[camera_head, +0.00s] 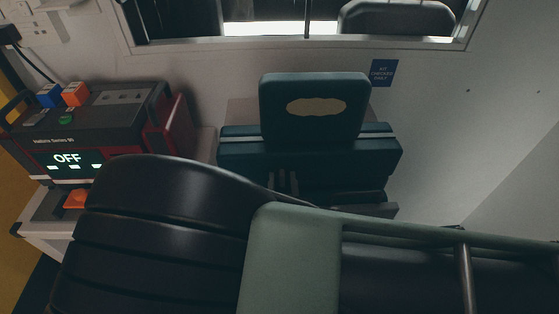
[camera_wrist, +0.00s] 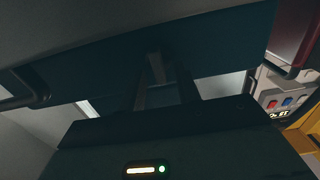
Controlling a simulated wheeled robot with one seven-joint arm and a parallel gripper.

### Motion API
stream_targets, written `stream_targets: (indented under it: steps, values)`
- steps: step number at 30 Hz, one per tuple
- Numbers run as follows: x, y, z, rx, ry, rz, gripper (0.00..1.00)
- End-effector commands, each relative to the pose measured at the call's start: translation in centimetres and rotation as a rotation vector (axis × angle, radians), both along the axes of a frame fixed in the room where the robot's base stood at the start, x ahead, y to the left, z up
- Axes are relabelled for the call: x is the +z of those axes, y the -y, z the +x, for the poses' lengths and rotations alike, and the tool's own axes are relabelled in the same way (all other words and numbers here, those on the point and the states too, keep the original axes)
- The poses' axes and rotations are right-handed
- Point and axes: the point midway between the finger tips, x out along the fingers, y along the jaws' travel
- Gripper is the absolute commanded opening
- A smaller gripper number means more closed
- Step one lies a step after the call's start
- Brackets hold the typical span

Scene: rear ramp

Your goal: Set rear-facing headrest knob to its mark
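A dark teal seat unit stands against the back wall in the head view, with a headrest (camera_head: 314,126) that carries a pale oval patch. Under it is a wide teal cushion (camera_head: 240,156) with a light stripe. I cannot make out a knob or a mark on the headrest in either view. The wrist view is dark and close to a dark surface with upright posts (camera_wrist: 155,85). A dark panel (camera_wrist: 100,160) with a lit bar and a green light is at the bottom.
A machine (camera_head: 100,125) showing "OFF" stands at left. A blue sign (camera_head: 384,73) is on the wall. In the wrist view, a red part (camera_wrist: 297,35) and a device with coloured buttons (camera_wrist: 285,103) are at right.

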Motion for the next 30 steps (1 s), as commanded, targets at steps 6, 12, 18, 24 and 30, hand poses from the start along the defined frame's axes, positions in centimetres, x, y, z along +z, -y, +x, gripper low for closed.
stream_targets:
  steps: [6, 12, 18, 24, 30]
  values:
    - [0.00, 0.07, -0.30, 0.000, 0.000, 0.000, 0.33]
    - [-0.01, 0.07, -0.29, 0.000, 0.000, 0.000, 0.33]
    - [0.01, 0.06, -0.24, 0.000, 0.001, 0.000, 0.00]
    - [0.04, 0.06, -0.17, 0.000, 0.002, -0.001, 0.00]
    - [0.06, 0.03, -0.10, -0.001, 0.002, -0.037, 0.00]
